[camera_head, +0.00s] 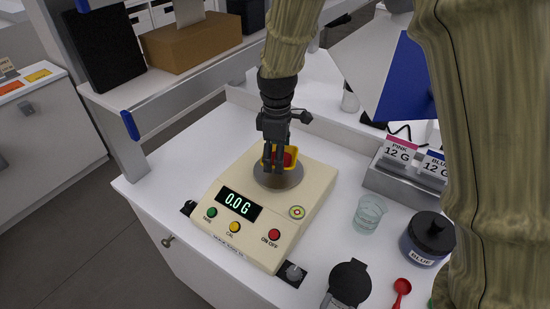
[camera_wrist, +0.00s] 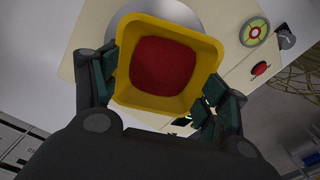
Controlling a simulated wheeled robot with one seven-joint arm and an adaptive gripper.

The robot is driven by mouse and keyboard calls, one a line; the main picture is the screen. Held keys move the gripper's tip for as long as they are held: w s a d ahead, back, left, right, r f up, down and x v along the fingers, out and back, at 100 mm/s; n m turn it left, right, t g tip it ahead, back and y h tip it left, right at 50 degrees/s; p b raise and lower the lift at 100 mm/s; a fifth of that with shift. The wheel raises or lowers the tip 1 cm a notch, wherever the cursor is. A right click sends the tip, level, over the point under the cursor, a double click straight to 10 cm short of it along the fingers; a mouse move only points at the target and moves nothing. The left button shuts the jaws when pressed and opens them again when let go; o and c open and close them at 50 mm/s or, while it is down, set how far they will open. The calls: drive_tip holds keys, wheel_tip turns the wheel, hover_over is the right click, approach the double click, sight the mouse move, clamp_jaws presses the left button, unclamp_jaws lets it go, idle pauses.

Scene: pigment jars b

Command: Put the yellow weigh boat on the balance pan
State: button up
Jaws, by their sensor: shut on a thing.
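The yellow weigh boat (camera_wrist: 172,101) is a small square dish with red powder (camera_wrist: 158,65) in it. My gripper (camera_wrist: 165,90) is shut on it, with one finger on each side in the wrist view. In the head view the boat (camera_head: 293,151) shows partly behind my gripper (camera_head: 275,165), just over the round grey balance pan (camera_head: 292,182). I cannot tell whether the boat touches the pan. The cream balance (camera_head: 314,205) stands on the white bench, and its display (camera_head: 238,203) reads 0.0 G.
A clear glass beaker (camera_head: 369,214), a dark jar labelled BLUE (camera_head: 427,240), a black-lidded jar (camera_head: 349,283) and a red scoop (camera_head: 401,288) stand or lie right of the balance. A card holder (camera_head: 400,188) is behind them.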

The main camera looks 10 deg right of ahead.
drive_tip(key=shift+w+a, duration=0.1)
drive_tip(key=shift+w, duration=0.3)
drive_tip(key=shift+f+p, duration=0.85)
drive_tip(key=shift+f, duration=0.9)
drive_tip(key=shift+f, duration=0.15)
drive_tip(key=o, duration=0.9)
drive_tip(key=shift+c, duration=0.2)
wheel_tip(320, 180, up, 12)
drive_tip(key=b, duration=0.3)
drive_tip(key=shift+b, duration=0.3)
